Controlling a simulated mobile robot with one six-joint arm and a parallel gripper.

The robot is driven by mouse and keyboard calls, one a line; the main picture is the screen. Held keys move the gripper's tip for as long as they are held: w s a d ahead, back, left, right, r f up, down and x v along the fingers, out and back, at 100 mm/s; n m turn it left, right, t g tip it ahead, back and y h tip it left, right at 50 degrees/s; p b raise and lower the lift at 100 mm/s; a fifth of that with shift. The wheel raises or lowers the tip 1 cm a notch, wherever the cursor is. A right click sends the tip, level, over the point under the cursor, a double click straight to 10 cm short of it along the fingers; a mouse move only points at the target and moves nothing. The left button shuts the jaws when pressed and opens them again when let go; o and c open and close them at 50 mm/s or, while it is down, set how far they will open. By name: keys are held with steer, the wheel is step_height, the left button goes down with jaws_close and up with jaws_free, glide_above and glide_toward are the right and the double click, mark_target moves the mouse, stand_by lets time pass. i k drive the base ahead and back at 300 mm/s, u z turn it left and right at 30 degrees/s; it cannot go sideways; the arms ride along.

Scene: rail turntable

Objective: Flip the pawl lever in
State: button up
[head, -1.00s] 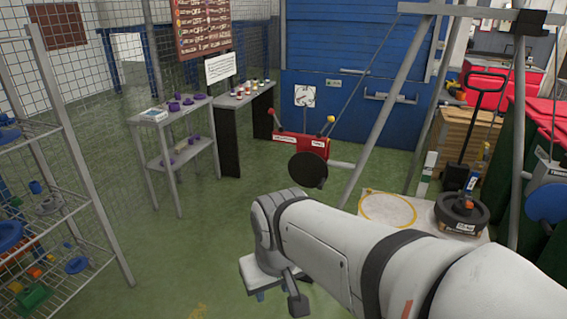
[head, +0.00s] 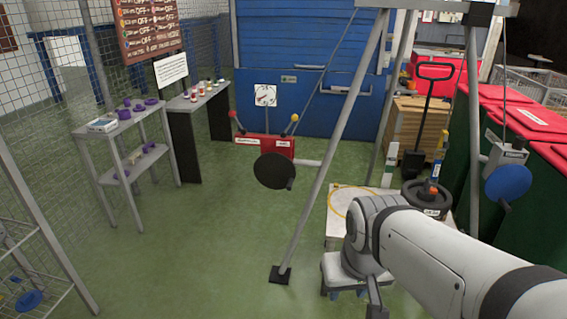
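I cannot pick out the pawl lever for sure. At the right in the head view, a grey housing (head: 507,153) with a blue round disc (head: 508,183) hangs by the frame leg; any small lever on it is too small to tell. A red box (head: 264,146) with a red-knobbed and a yellow-knobbed lever stands in the middle, behind a black disc (head: 275,171). My gripper (head: 346,292) hangs low at the lower right, pointing down, with blue tips apart and nothing seen between them. It is far from both housings and partly hidden by my wrist.
Grey frame legs (head: 333,150) stand between the red box and the right side. A black weight (head: 427,198) stands near a board with a yellow ring (head: 353,203). Grey shelves (head: 122,130) and a wire rack (head: 30,255) are at left. Green floor (head: 190,265) is clear at front left.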

mark_target(294, 118)
steer(key=u, duration=0.05)
steer(key=i, duration=1)
steer(key=z, duration=0.05)
